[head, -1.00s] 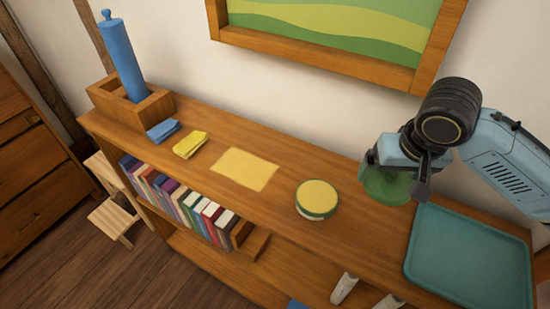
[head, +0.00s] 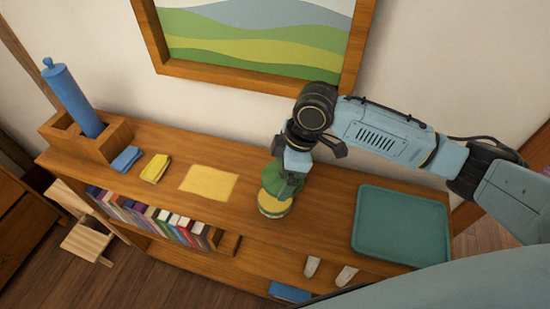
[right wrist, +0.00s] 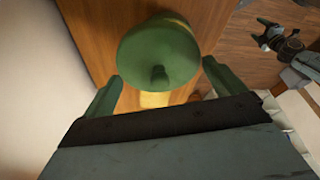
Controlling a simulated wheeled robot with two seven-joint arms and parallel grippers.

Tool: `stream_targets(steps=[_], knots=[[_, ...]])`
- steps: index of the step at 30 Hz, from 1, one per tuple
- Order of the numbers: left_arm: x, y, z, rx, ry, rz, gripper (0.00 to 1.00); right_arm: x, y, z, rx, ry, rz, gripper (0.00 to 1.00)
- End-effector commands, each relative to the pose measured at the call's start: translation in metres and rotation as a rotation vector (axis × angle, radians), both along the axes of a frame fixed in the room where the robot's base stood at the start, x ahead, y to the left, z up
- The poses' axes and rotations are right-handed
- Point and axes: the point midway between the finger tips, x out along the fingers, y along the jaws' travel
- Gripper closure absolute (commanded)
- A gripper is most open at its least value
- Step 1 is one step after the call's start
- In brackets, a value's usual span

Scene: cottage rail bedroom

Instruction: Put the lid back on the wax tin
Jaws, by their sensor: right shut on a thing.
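My right gripper (head: 290,172) is shut on the green lid (head: 283,184). In the right wrist view the lid (right wrist: 160,48) shows with its small knob towards the gripper. The round wax tin (head: 272,207), with yellow wax, stands on the shelf top directly below and slightly in front of the lid. The lid hides the tin's back part, and I cannot tell whether they touch.
A teal tray (head: 402,226) lies right of the tin. A yellow sheet (head: 208,180), a yellow cloth (head: 155,168), a blue cloth (head: 126,159) and a wooden holder (head: 110,140) with a blue cylinder are to the left. The wall and framed picture (head: 265,75) are behind.

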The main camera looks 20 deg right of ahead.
Motion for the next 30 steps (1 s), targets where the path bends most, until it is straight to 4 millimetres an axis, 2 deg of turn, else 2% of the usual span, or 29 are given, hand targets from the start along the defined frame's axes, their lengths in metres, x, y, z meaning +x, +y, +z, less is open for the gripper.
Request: stream_targets(steps=[1, 3, 10, 24, 30], knots=[[-0.001, 0.000, 0.015, 0.000, 0.001, 0.000, 0.30, -0.002, 0.005, 0.008, 0.000, 0.003, 0.080, 0.31], [-0.002, 0.000, 0.025, 0.001, 0.003, 0.000, 0.30, -0.004, 0.010, 0.009, 0.001, 0.003, 0.187, 0.31], [-0.003, 0.000, 0.042, 0.000, 0.006, 0.001, 0.30, -0.008, 0.020, 0.009, 0.000, 0.000, 0.415, 0.31], [-0.004, 0.000, 0.043, 0.000, 0.007, 0.001, 0.30, -0.009, 0.022, 0.006, -0.002, -0.001, 0.460, 0.31], [-0.004, 0.000, 0.050, 0.000, 0.007, 0.001, 0.30, -0.009, 0.022, 0.008, 0.001, -0.002, 0.459, 0.31]])
